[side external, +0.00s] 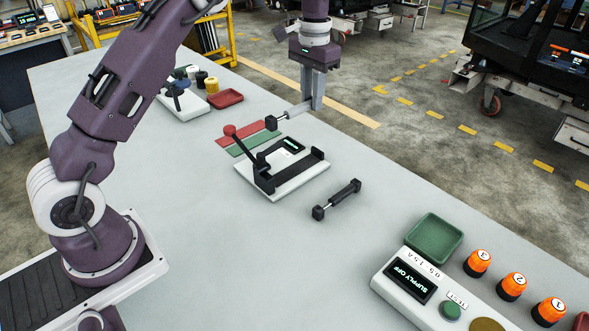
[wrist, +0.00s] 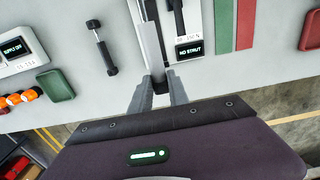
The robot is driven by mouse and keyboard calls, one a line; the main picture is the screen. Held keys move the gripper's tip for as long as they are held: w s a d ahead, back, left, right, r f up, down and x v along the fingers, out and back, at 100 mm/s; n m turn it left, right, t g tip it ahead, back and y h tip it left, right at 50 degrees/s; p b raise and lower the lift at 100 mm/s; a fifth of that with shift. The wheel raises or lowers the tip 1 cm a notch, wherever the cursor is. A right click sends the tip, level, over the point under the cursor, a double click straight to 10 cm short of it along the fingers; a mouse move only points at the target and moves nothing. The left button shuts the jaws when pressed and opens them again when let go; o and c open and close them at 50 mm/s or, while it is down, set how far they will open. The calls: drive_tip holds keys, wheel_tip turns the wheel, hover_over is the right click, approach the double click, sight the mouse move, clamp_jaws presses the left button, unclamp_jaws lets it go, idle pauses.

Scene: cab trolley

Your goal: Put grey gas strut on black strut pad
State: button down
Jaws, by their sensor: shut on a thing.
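My gripper (side external: 313,104) is shut on the grey gas strut (side external: 291,113), holding it above the table behind the white fixture. The strut has a grey body and a black end pointing left. In the wrist view, my gripper (wrist: 160,84) holds the strut (wrist: 149,42), which runs up the picture over the fixture. The white fixture (side external: 249,187) carries a black cradle (side external: 293,172), a red-knobbed lever and a display reading NO STRUT (wrist: 189,51).
A black strut (side external: 337,199) lies on the table right of the fixture. A red strip (side external: 240,134) and green strip (side external: 254,144) lie behind it. A supply box (side external: 405,292), green tray (side external: 434,238) and orange-topped knobs stand front right. The table's left middle is clear.

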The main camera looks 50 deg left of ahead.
sight(310, 160)
wheel_tip(310, 160, down, 15)
drive_tip(key=shift+d, duration=0.1)
idle(0.3)
drive_tip(key=c, duration=1.3)
unclamp_jaws()
drive_tip(key=shift+f, duration=0.15)
drive_tip(key=shift+o, duration=0.2)
wheel_tip(310, 160, up, 12)
drive_tip(key=shift+r, duration=0.2)
